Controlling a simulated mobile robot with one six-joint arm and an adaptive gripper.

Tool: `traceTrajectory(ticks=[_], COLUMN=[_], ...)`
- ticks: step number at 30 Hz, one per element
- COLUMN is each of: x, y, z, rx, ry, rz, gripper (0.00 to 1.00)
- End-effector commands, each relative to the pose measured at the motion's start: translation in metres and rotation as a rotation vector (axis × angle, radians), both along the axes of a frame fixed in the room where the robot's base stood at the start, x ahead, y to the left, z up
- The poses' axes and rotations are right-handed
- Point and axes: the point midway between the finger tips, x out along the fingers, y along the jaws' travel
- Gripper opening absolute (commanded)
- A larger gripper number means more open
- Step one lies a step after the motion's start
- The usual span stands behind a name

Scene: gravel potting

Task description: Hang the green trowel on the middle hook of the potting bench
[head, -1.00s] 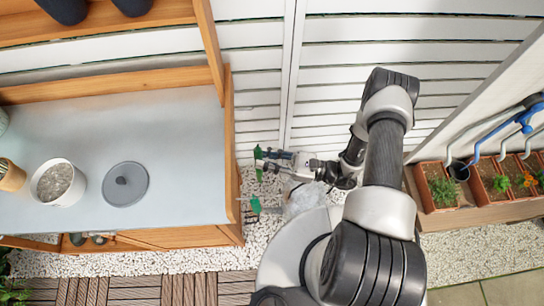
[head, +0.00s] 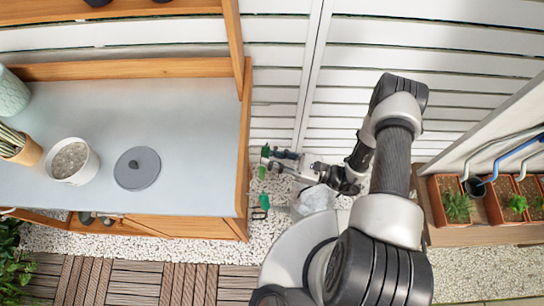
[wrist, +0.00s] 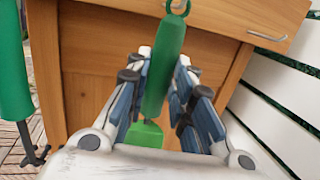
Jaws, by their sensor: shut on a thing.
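The green trowel is upright in my gripper (wrist: 165,95), its handle (wrist: 164,65) between the blue-grey fingers. A green ring tops the handle and a bright green part (wrist: 145,133) shows below. In the head view the trowel (head: 266,151) is small, just right of the bench's end, with my gripper (head: 277,160) shut on it. The potting bench (head: 243,150) is wooden with a grey top. A second green-handled tool (wrist: 14,65) with dark tines is at the left of the wrist view.
A small metal bar (wrist: 267,36) is on the bench's wood. A white pot of gravel (head: 94,168) and a grey disc (head: 137,168) are on the bench top. White slats (head: 400,60) stand behind. Planters (head: 450,205) are at the right.

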Motion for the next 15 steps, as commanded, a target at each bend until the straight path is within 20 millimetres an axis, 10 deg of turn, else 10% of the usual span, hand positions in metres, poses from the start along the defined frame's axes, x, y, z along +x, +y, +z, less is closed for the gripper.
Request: traceTrajectory(ticks=[5, 6, 15], x=[0.0002, 0.0002, 0.0001], y=[-0.0002, -0.0002, -0.0002], z=[0.0002, 0.0002, 0.0000], rx=[0.001, 0.001, 0.000], ry=[0.000, 0.000, 0.000], rz=[0.000, 0.000, 0.000], gripper=[0.00, 0.24, 0.44])
